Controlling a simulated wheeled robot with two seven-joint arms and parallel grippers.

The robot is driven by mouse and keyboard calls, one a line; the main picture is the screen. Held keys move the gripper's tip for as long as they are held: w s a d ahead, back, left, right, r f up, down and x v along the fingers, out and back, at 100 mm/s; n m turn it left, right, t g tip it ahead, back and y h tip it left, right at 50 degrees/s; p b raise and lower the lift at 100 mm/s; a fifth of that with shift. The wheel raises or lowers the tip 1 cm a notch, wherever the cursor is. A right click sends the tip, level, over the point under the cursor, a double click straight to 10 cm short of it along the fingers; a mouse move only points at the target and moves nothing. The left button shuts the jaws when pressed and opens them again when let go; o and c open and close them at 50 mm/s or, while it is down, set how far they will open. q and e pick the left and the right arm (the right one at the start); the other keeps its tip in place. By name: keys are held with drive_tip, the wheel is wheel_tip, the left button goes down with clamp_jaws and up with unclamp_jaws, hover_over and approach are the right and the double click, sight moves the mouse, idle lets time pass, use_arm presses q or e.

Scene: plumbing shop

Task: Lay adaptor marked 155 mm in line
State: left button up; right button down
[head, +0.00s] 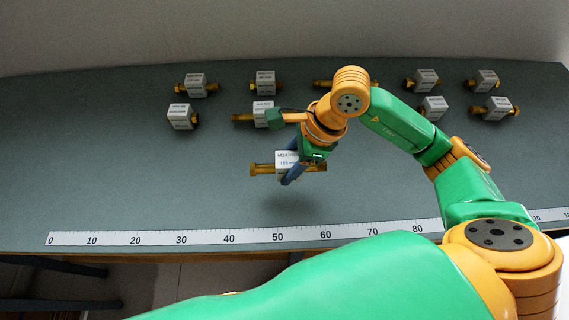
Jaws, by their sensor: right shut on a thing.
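My right gripper (290,172) is shut on a brass adaptor (262,168) with a white label block around its middle. The label appears to read 155 mm, though the small print is hard to make out. The adaptor is held level, lying left to right in the picture, above the table, with a soft shadow below it. A white ruler strip (204,237) runs along the table's near edge, with marks from 0 at the left; the adaptor is farther back than the strip. My left gripper is not in view.
Several other labelled brass adaptors stand in two rows at the back, among them one at the back left (197,85), one in front of it (181,117) and one at the right (495,108). The green-grey table (120,185) is bare at the left and between the rows and strip.

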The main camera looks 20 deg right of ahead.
sight(285, 172)
drive_tip(key=f, duration=0.2)
drive_tip(key=w+f+p, duration=0.1)
drive_tip(key=f, duration=0.1)
drive_tip(key=shift+w+a+f+p, duration=0.1)
drive_tip(key=shift+a+f+p, duration=0.1)
drive_tip(key=shift+f+p, duration=0.1)
drive_tip(key=shift+f, duration=0.1)
drive_tip(key=shift+f+b, duration=0.15)
drive_tip(key=shift+b, duration=0.2)
drive_tip(key=shift+c, duration=1.4)
unclamp_jaws()
